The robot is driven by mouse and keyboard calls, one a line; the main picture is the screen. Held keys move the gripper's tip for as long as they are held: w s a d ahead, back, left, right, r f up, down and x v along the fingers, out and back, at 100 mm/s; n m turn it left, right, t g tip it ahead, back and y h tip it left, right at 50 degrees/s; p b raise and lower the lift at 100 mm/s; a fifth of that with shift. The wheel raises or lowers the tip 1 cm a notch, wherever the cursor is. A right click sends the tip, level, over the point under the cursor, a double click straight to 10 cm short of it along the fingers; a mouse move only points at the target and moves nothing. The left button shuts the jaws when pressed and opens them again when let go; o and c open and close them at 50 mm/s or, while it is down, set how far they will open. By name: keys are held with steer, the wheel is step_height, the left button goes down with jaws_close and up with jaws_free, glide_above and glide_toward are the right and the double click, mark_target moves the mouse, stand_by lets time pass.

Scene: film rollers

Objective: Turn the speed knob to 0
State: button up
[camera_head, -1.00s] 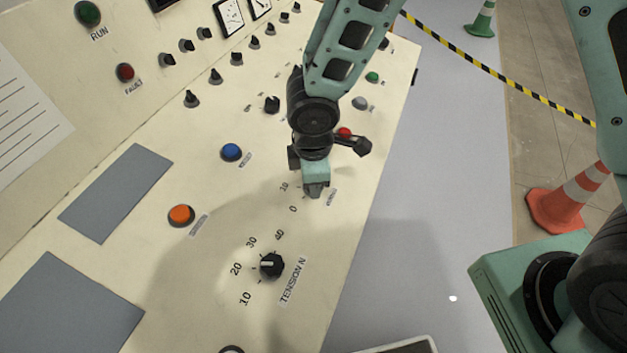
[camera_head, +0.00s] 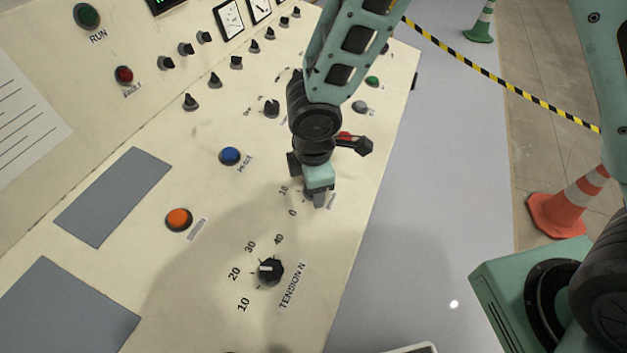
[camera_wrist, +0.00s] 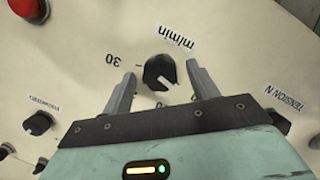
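The speed knob (camera_wrist: 155,70) is a round black knob with a white pointer mark, beside a "m/min" label, in the wrist view. Its pointer faces toward the lower right there. A "30" shows upside down to its left; the lower marks are partly hidden by my gripper. My gripper (camera_wrist: 160,76) is open, with one finger on each side of the knob. I cannot tell whether the fingers touch it. In the head view my gripper (camera_head: 319,200) is over the knob's place and hides most of it, near the printed "10" and "0".
The tension knob (camera_head: 269,271) is nearer on the panel and also shows at the right in the wrist view (camera_wrist: 276,120). Orange (camera_head: 179,219) and blue (camera_head: 230,156) buttons lie to the left. A red button (camera_wrist: 28,8) is at the wrist view's upper left.

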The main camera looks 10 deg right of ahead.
step_height(320, 180, up, 17)
steer(key=s+p, duration=0.2)
steer(key=shift+s+a+r, duration=0.15)
steer(key=shift+s+a, duration=0.1)
steer(key=shift+a, duration=0.05)
stand_by(0.5)
